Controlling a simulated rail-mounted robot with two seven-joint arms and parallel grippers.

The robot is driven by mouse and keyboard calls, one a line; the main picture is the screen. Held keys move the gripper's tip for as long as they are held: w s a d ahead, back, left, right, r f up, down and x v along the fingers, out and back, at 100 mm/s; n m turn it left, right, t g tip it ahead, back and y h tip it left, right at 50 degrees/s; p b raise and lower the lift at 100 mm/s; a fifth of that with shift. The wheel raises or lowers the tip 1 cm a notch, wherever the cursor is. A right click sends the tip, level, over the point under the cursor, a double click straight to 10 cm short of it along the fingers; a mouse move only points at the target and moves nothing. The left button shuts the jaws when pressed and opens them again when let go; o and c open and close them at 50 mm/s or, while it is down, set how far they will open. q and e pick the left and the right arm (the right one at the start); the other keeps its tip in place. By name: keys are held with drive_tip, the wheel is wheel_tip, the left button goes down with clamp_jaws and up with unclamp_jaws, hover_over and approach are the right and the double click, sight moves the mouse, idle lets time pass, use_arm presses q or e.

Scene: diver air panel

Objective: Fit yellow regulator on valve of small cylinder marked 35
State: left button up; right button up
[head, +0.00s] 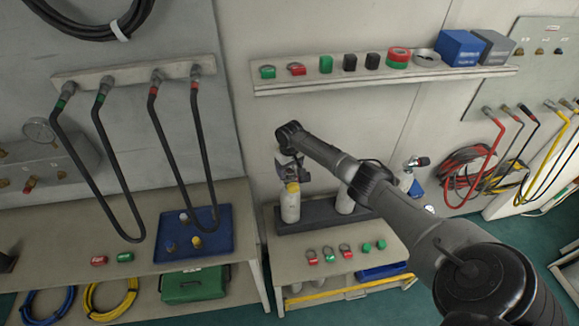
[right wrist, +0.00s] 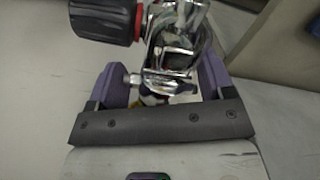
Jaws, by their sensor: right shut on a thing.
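My right gripper (right wrist: 165,85) is shut on the yellow regulator (right wrist: 168,68), whose chrome body sits between the purple fingers; only a sliver of yellow shows by the palm. A black knob (right wrist: 100,20) with a red ring is at its left. Chrome parts overlap, so I cannot tell whether regulator and valve are joined. In the head view my right gripper (head: 288,167) is just above a small white cylinder (head: 290,207), with yellow at the cylinder's top. A second white cylinder (head: 345,201) stands to the right, its top hidden by my arm. No 35 marking is readable. My left gripper is out of view.
The cylinders stand by a dark rack (head: 315,216) on the bench. Several small red and green tags lie in front. A blue tray (head: 222,224) with small fittings, one yellow, is on the left bench. Hoses hang above it. A loaded shelf (head: 380,80) is on the wall.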

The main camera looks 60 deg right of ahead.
drive_tip(key=shift+s+f, duration=0.2)
drive_tip(key=shift+f, duration=0.3)
drive_tip(key=shift+s+f, duration=0.15)
drive_tip(key=shift+f, duration=0.35)
drive_tip(key=shift+r, duration=0.1)
drive_tip(key=shift+a+r, duration=0.1)
drive_tip(key=shift+r, duration=0.15)
drive_tip(key=shift+s+a+r+p, duration=0.2)
drive_tip(key=shift+r+p, duration=0.25)
drive_tip(key=shift+p, duration=0.4)
drive_tip(key=shift+r+p, duration=0.5)
drive_tip(key=shift+r, duration=0.35)
drive_tip(key=shift+w+r, duration=0.1)
